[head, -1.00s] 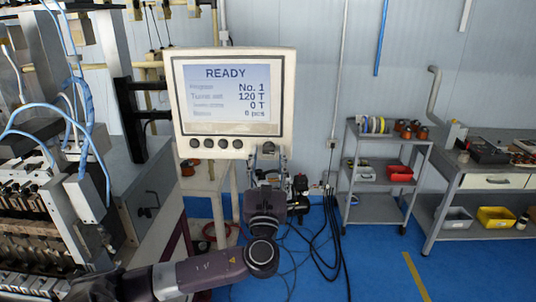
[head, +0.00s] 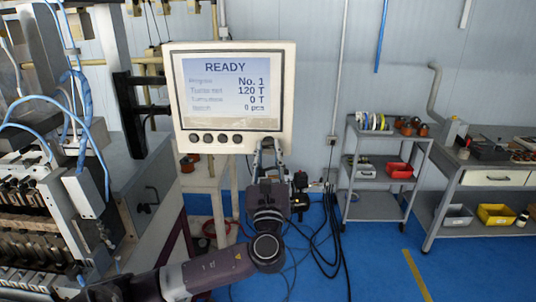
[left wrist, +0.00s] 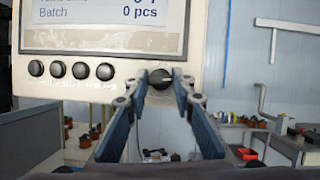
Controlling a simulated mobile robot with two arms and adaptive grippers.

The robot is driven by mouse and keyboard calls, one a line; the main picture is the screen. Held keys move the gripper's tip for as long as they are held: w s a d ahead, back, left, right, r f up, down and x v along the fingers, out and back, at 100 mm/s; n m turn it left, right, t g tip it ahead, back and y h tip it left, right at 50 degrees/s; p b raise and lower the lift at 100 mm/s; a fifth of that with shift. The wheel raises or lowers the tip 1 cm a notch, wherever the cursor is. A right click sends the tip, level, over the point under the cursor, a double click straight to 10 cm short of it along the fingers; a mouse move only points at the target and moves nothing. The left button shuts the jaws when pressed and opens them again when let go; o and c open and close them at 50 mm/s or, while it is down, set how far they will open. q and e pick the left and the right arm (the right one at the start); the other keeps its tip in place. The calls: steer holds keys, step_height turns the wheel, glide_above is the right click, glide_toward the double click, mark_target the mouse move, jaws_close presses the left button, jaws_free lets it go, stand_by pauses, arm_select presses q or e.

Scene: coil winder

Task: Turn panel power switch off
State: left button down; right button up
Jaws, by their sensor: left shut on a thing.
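The control panel (head: 228,148) is a cream box with a lit screen (head: 226,90) reading READY. The power switch is a round black knob (left wrist: 160,78) at the panel's lower right corner, with a light mark across its face. It sits to the right of a row of round black buttons (left wrist: 82,71). My left gripper (head: 268,143) reaches up to this corner from below. In the left wrist view its two blue-grey fingers (left wrist: 161,86) are shut on the knob, one tip on each side. In the head view the fingers largely hide the knob. My right gripper is not in view.
A winding machine (head: 55,190) with blue hoses stands at the left. A grey cart (head: 375,170) with spools and a workbench (head: 480,180) stand at the right. Black cables (head: 325,235) lie on the blue floor below the panel.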

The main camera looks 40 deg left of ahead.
arm_select(q)
steer(key=n+g+y+b, duration=0.1)
steer(key=n, duration=0.2)
steer(key=n+g+b, duration=0.1)
steer(key=n, duration=0.2)
steer(key=shift+d+g+y, duration=0.15)
steer(key=shift+g+y, duration=0.15)
steer(key=shift+y, duration=0.1)
steer(key=n+g, duration=0.1)
steer(key=n, duration=0.2)
steer(key=n+g+b, duration=0.1)
steer(key=n, duration=0.2)
steer(key=shift+w+r+g+y, duration=0.1)
steer(key=shift+g+y, duration=0.2)
steer(key=shift+g, duration=0.1)
steer(key=n+g, duration=0.1)
steer(key=n, duration=0.3)
steer(key=shift+d+r, duration=0.1)
steer(key=shift+r, duration=0.05)
steer(key=n+g+h+p, duration=0.1)
steer(key=n, duration=0.2)
steer(key=shift+n+g, duration=0.3)
steer(key=shift+n+h, duration=0.3)
steer(key=shift+n, duration=0.1)
steer(key=c, duration=1.6)
jaws_free()
